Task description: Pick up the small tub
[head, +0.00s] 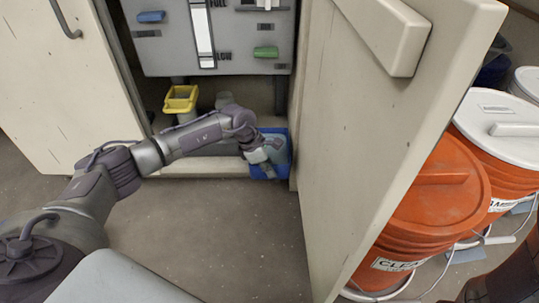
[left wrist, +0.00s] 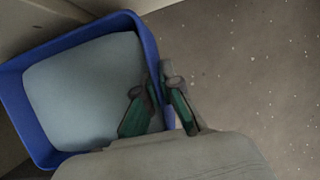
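The small tub is blue with a pale blue-grey inside (head: 282,152), at the front right of the cabinet's low floor. It also fills the left side of the left wrist view, where its blue rim (left wrist: 75,34) shows. My left gripper (head: 264,167) reaches down to it from the left. In the left wrist view, the left gripper's fingers (left wrist: 163,92) straddle the tub's right wall, one inside and one outside, close together on it. The tub appears to rest still in the cabinet. My right gripper is not in view.
A yellow bucket (head: 180,101) stands further back in the cabinet, under a grey panel (head: 220,45) with a blue and a green handle. An open cabinet door (head: 375,135) stands close on the right. Orange buckets (head: 432,205) are beyond it. The floor in front is clear.

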